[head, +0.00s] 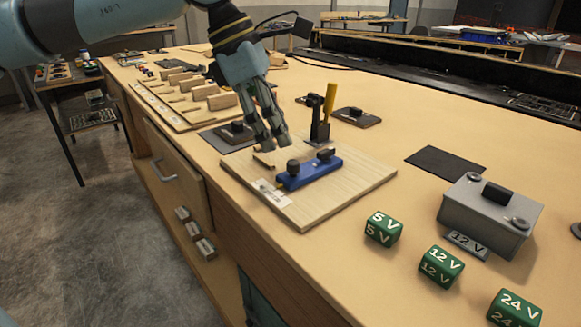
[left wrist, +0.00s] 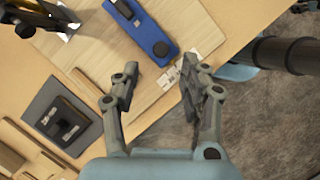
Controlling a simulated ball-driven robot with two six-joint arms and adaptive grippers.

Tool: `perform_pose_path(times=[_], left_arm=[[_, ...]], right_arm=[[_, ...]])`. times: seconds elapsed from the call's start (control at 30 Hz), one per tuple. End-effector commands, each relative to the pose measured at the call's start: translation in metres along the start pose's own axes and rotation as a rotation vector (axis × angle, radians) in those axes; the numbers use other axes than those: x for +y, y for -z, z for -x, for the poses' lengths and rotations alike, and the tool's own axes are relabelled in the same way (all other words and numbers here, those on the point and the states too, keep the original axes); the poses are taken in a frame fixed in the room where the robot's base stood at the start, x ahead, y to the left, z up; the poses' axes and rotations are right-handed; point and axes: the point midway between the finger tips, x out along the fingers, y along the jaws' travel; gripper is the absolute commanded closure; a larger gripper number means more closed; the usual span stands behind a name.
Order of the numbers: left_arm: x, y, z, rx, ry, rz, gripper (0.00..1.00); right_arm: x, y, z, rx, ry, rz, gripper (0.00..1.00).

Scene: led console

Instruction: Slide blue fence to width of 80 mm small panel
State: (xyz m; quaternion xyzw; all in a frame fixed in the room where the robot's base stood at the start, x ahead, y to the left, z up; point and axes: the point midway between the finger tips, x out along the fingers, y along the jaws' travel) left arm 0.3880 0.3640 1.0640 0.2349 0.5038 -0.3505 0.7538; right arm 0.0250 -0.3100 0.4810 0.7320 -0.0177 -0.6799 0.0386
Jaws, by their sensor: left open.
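The blue fence (head: 309,171) lies on a light wooden board (head: 345,190) and carries a black knob at its left end and a black block near its other end. The fence also shows in the left wrist view (left wrist: 146,30), with its knob end toward the gripper. A white printed label (head: 273,193) is on the board beside that end. My left gripper (head: 271,142) is open and empty, above the board's back left part, behind the fence and apart from it. The left wrist view shows its spread fingers (left wrist: 157,88) with nothing between them. My right gripper is not in view. I cannot tell which thing is the 80 mm panel.
A black post with a yellow handle (head: 329,99) stands behind the fence. A dark plate with a black block (head: 230,135) lies left of the gripper. A grey box (head: 489,216) and green voltage cubes (head: 383,229) stand at the right. Wooden blocks (head: 205,91) sit farther back.

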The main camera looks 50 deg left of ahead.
Motion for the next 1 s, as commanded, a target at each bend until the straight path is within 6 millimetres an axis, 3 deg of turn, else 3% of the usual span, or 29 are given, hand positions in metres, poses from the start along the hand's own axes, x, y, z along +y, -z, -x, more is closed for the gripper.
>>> perform_pose_path(times=[0.4, 0.8, 1.0], left_arm=[[-0.001, -0.001, -0.051, -0.004, 0.002, 0.002, 0.56], [0.0, -0.001, -0.058, 0.0, 0.001, 0.001, 0.56], [0.0, -0.001, -0.058, -0.001, 0.001, 0.001, 0.79]], right_arm=[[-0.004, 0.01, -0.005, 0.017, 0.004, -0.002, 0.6], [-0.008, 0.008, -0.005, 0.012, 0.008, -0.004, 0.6], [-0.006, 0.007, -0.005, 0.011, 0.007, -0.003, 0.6]])
